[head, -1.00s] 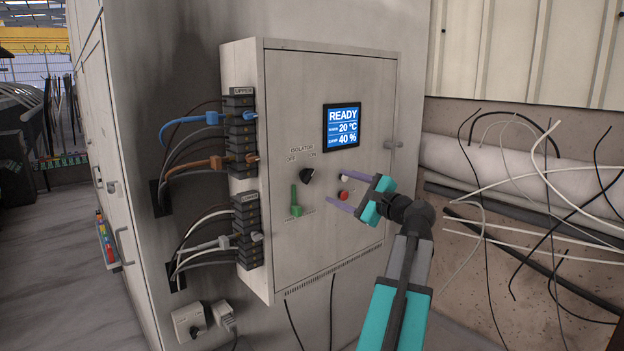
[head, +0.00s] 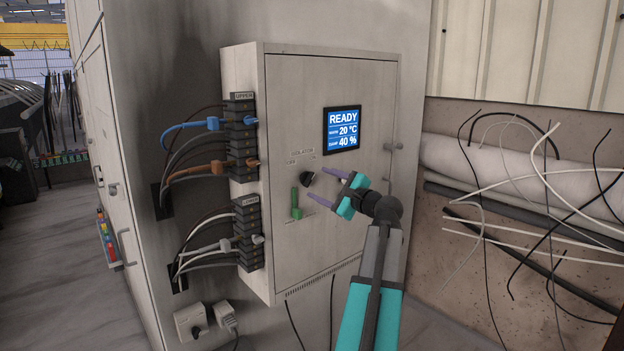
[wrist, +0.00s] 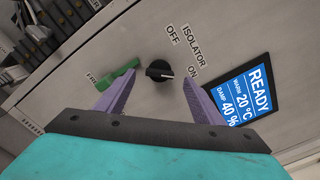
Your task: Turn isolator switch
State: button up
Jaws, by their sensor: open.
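The isolator switch is a black rotary knob (head: 307,178) on the front of the grey cabinet, below the ISOLATOR label with OFF at left and ON at right. In the wrist view the knob (wrist: 159,71) lies between and beyond my purple fingers, and its pale pointer mark is turned toward the ON side. My gripper (head: 316,185) is open and empty, just right of the knob in the head view. In the wrist view my gripper (wrist: 160,95) has one finger on each side of the knob, apparently short of touching it.
A green lever (head: 296,203) sits left of and below the knob, close to one finger in the wrist view. A screen (head: 342,129) reading READY is above right. Cables plug into terminal blocks (head: 243,135) on the cabinet's left side. Loose wires (head: 530,200) hang at right.

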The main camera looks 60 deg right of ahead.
aim_at(310, 180)
jog(key=shift+p+x, duration=0.65)
jog(key=shift+x, duration=1.95)
